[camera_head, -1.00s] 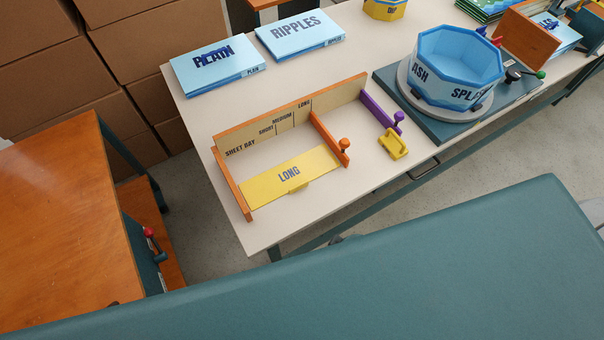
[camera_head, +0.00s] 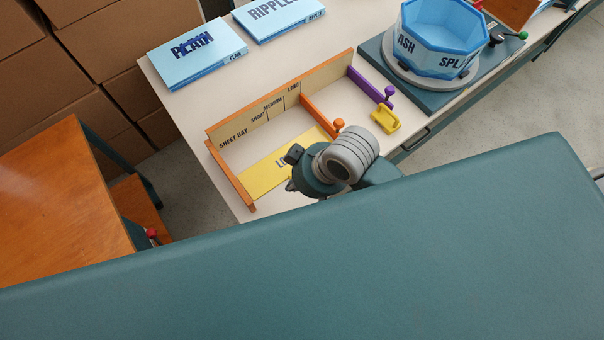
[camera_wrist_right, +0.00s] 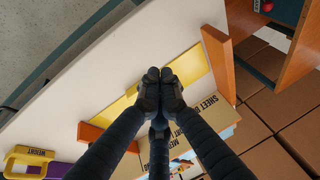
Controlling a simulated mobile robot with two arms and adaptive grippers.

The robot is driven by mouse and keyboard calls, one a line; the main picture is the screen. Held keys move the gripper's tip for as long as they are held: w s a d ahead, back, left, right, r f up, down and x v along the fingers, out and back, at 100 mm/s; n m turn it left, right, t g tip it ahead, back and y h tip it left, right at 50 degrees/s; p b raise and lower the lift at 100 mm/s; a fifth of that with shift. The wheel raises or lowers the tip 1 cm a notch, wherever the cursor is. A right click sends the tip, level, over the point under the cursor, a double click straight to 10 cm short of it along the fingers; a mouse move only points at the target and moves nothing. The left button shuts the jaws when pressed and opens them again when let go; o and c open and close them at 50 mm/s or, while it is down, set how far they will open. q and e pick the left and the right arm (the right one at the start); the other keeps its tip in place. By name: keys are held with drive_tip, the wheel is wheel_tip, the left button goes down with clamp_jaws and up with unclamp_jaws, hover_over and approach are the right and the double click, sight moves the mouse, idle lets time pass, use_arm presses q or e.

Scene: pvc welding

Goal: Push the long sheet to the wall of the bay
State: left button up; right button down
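The yellow long sheet (camera_head: 262,178) lies flat in the sheet bay, between the bay's left orange end wall (camera_head: 231,177) and the orange divider (camera_head: 318,115). Bare table shows between the sheet and the bay's labelled back wall (camera_head: 225,130). My right arm's wrist covers the sheet's right part and most of its label. In the right wrist view, my right gripper (camera_wrist_right: 161,82) has its fingertips together over the sheet (camera_wrist_right: 192,64), with nothing visible between them. I cannot tell whether they touch it. The back wall (camera_wrist_right: 207,107) is beyond them. My left gripper is not in view.
A purple divider (camera_head: 372,88) and a yellow handled block (camera_head: 386,119) are right of the orange divider. A blue octagonal tub (camera_head: 437,50) stands on a turntable farther right. Blue PLAIN (camera_head: 200,68) and RIPPLES (camera_head: 280,22) packs lie behind the bay.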

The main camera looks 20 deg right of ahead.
sight(280, 155)
wheel_tip(280, 155, up, 3)
drive_tip(key=w+a+n+g, duration=0.1)
drive_tip(key=a, duration=0.2)
drive_tip(key=s+d+r+g+h, duration=0.1)
drive_tip(key=d+g+h, duration=0.15)
drive_tip(key=d, duration=0.45)
drive_tip(key=shift+h, duration=0.45)
wheel_tip(280, 155, down, 9)
drive_tip(key=shift+d+r+p, duration=0.15)
drive_tip(key=shift+r+p, duration=0.05)
drive_tip(key=shift+p, duration=0.15)
drive_tip(key=w, duration=0.2)
drive_tip(key=a, duration=0.1)
drive_tip(key=shift+w+f+p, duration=0.35)
drive_tip(key=shift+w+p, duration=0.05)
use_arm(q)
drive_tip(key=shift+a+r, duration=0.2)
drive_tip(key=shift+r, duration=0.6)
use_arm(e)
drive_tip(key=shift+w+a, duration=0.2)
drive_tip(key=shift+w, duration=0.25)
